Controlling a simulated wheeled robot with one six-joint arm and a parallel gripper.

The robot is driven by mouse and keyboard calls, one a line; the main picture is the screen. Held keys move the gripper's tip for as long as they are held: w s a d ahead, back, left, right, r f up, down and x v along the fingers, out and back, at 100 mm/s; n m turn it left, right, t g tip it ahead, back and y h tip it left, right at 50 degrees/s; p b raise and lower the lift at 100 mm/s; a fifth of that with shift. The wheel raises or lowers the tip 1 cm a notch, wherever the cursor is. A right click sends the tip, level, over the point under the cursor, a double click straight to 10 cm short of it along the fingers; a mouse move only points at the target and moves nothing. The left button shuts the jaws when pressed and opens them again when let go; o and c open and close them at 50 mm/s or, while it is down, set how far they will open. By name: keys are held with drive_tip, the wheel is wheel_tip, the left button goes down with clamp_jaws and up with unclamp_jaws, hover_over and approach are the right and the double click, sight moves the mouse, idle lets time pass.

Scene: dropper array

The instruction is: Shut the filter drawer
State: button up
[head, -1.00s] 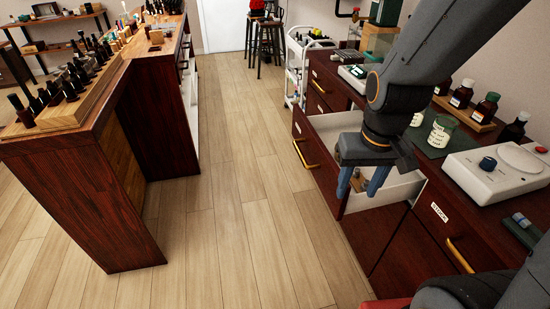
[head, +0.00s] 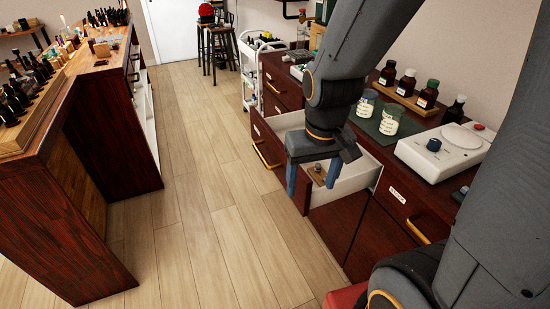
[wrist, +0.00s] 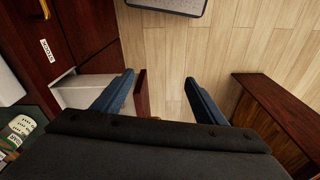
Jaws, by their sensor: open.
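One drawer (head: 350,186) stands pulled out from the dark red-brown cabinet. It has white inner walls, a wooden front, a brass handle (head: 266,155) and a small label too small to read. A small brown item with a knob (head: 317,171) shows inside it. My gripper (head: 312,189) is open and empty, fingers down, at the drawer's front. In the wrist view, the front panel (wrist: 142,95) lies between the blue fingers of my gripper (wrist: 160,77): one finger over the white inside, the other over the floor side. I cannot tell whether a finger touches the panel.
A closed drawer with a handle (head: 418,232) is at the right. The wooden floor (head: 215,170) is clear, with a long counter (head: 60,215) at the left.

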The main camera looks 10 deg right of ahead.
drive_tip(key=shift+w+a+f+n, duration=0.15)
drive_tip(key=shift+w+n, duration=0.25)
drive_tip(key=c, duration=0.4)
drive_tip(key=w+f+n, duration=0.1)
drive_tip(key=w+n, duration=0.1)
drive_tip(key=n, duration=0.1)
drive_tip(key=w+a+f+n+h, duration=0.1)
drive_tip(key=w+n, duration=0.2)
drive_tip(key=w+a+f+n+g, duration=0.1)
drive_tip(key=w+f+n, duration=0.1)
drive_tip(key=w, duration=0.1)
drive_tip(key=shift+a+f+n+h, duration=0.1)
drive_tip(key=shift+a+n+h, duration=0.15)
drive_tip(key=shift+n+h, duration=0.15)
clamp_jaws()
drive_tip(key=w+a+f+n+h, duration=0.2)
drive_tip(key=w+a+f+n, duration=0.2)
drive_tip(key=w+f+n, duration=0.5)
drive_tip(key=w+d+f+n+p, duration=0.1)
drive_tip(key=d+f+p, duration=0.4)
drive_tip(key=d+f, duration=0.2)
drive_tip(key=shift+f+h, duration=0.15)
drive_tip(key=shift+h, duration=0.15)
drive_tip(key=shift+w, duration=0.1)
drive_tip(key=shift+n, duration=0.3)
